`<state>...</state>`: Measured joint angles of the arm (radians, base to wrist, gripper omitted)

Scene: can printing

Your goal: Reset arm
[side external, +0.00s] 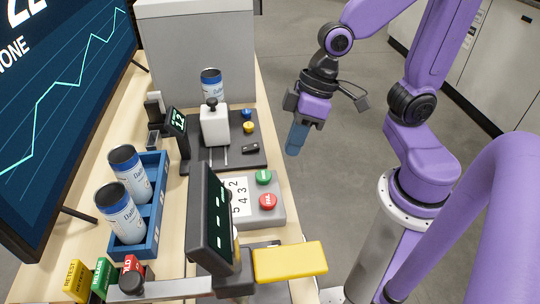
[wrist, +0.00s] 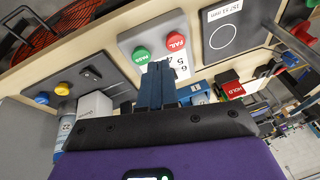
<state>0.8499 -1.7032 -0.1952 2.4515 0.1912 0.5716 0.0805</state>
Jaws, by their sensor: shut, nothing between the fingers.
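My gripper (side external: 298,138) hangs off the right edge of the bench in the side view, fingers pointing down over the open floor. Its blue fingers are together with nothing between them. In the wrist view the shut fingers (wrist: 158,86) show in the middle, in front of the panel with the green PASS button (wrist: 141,56) and red FAIL button (wrist: 175,41). A can (side external: 211,84) stands upright at the printing machine, behind its white block (side external: 215,125). Two more cans, one (side external: 130,172) behind the other (side external: 119,212), stand in the blue rack (side external: 154,235).
A large monitor (side external: 70,90) stands along the left. A small dark screen (side external: 210,220) and a yellow pad (side external: 290,261) are at the front. Yellow, green and red blocks (side external: 103,276) sit at front left. A grey box (side external: 197,50) is at the back.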

